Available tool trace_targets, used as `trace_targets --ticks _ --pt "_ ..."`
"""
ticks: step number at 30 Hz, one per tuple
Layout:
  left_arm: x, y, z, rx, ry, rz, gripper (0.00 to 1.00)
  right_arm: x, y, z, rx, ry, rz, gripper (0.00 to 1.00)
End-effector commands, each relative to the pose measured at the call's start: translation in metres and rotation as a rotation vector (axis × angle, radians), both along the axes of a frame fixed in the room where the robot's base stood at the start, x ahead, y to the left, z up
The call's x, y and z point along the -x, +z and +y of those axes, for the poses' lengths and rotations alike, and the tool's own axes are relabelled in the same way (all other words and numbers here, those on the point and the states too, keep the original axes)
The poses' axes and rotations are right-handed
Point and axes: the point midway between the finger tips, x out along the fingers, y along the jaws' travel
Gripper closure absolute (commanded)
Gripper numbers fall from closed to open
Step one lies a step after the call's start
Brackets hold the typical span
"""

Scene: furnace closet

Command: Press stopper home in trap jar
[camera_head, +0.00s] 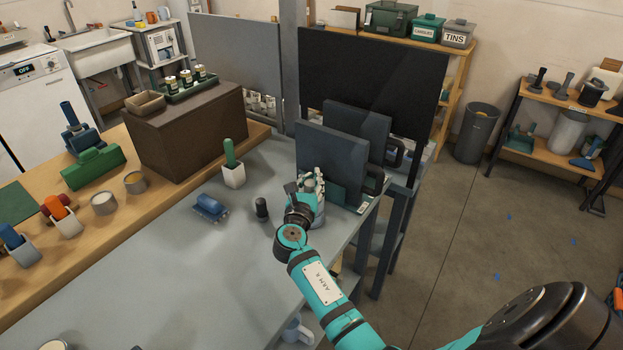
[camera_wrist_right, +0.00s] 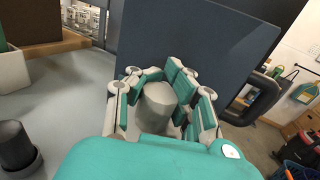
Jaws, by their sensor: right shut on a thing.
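My right gripper (camera_head: 312,188) is at the far right part of the grey bench, in front of an upright dark panel. In the right wrist view its teal-padded fingers (camera_wrist_right: 165,92) close around a grey cylinder (camera_wrist_right: 157,104) with a rounded top. The cylinder's lower part is hidden by the fingers and palm, and I cannot tell whether it is the stopper or a jar. A small dark cylinder (camera_head: 262,208) stands apart on the bench to the left; it also shows in the right wrist view (camera_wrist_right: 14,146). My left gripper does not show.
Upright dark panels (camera_head: 330,155) with black handles (camera_head: 373,180) stand close behind the gripper. A white pot with a green handle (camera_head: 233,174) and a blue brush (camera_head: 210,208) are further left. The front of the bench (camera_head: 190,280) is largely clear.

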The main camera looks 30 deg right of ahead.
Motion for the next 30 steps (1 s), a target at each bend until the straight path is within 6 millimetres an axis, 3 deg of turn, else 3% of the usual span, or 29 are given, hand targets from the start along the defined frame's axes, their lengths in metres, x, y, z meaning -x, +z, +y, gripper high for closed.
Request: trace_targets --ticks 10,12,20,30 --pt "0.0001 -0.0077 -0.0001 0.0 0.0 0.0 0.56 0.0001 -0.0099 0.0 0.001 0.0 0.001 1.0" --pt "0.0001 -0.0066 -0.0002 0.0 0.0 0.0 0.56 0.0 -0.0088 0.0001 0.0 0.0 0.0 0.88" --pt "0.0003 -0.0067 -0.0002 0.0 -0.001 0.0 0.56 0.0001 -0.0089 0.0 0.0 0.0 0.0 0.55" --pt "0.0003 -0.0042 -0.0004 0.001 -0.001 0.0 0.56 0.0029 -0.0086 0.0034 -0.001 0.001 0.001 0.55"
